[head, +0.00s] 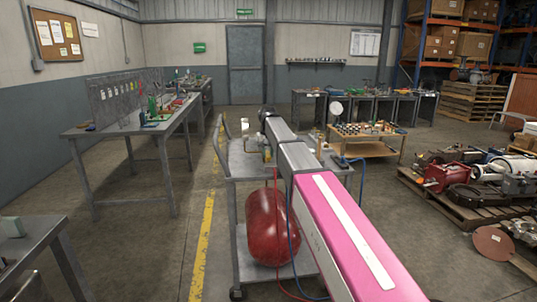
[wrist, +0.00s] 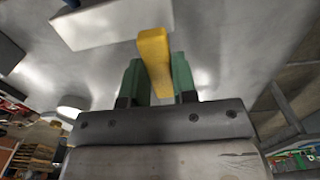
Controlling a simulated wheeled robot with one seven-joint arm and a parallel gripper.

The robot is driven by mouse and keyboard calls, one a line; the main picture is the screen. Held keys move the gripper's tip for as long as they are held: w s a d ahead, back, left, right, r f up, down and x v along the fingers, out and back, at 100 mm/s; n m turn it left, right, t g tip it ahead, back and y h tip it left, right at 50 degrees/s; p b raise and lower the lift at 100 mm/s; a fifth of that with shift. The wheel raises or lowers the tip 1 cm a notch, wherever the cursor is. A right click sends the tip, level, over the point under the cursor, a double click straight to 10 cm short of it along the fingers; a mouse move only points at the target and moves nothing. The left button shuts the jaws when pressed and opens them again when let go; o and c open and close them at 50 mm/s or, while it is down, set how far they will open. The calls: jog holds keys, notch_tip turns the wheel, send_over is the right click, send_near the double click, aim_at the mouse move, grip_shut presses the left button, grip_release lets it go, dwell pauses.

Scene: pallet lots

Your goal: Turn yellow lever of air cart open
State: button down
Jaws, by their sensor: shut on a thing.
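The yellow lever (wrist: 154,48) shows in the wrist view, upright in the picture, between the two green fingers of my gripper (wrist: 157,64). My gripper is shut on it. A pale block-shaped part (wrist: 110,25) lies close beside the lever's upper end. In the head view the air cart (head: 238,161) stands straight ahead, a grey cart with a red tank (head: 268,226) on its lower shelf. My arm reaches over the cart's top and hides part of it. The lever and my fingertips cannot be made out in the head view.
Red and blue hoses (head: 290,235) hang along the cart. A workbench (head: 125,130) stands at the left, a wooden table (head: 365,150) behind to the right. Pallets with machine parts (head: 475,180) line the right. The floor left of the cart is clear.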

aim_at(267, 154)
jog(key=shift+a, duration=0.1)
jog(key=c, duration=0.9)
grip_release()
jog(key=shift+r, duration=0.1)
notch_tip(267, 154, up, 11)
jog(key=shift+f, duration=0.15)
jog(key=shift+s, duration=0.15)
